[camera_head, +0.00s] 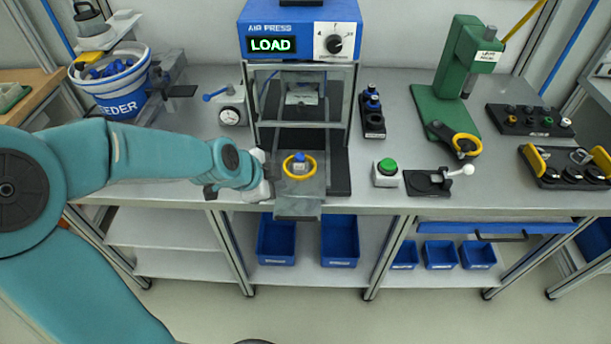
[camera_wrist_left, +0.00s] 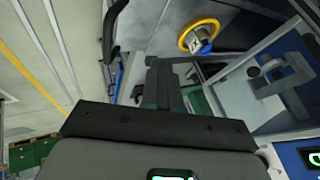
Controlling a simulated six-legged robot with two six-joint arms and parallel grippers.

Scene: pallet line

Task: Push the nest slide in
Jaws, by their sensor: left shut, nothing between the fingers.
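The nest slide (camera_head: 297,207) is a grey plate below the air press, drawn out so its front end hangs over the bench's front edge. A yellow ring (camera_head: 312,166) with a small blue-topped part (camera_head: 299,158) sits on it; the ring also shows in the left wrist view (camera_wrist_left: 186,42). The air press (camera_head: 298,30) reads LOAD, and its guard frame stands behind the slide. My left gripper (camera_head: 272,172) is shut and empty at the slide's left side, close to the ring; I cannot tell whether it touches. In the left wrist view its fingers (camera_wrist_left: 163,82) point toward the slide. My right gripper is not in view.
A green button (camera_head: 387,166) and a black fixture with a white-knobbed lever (camera_head: 430,181) stand right of the slide. Blue bins (camera_head: 340,243) sit on the shelf below.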

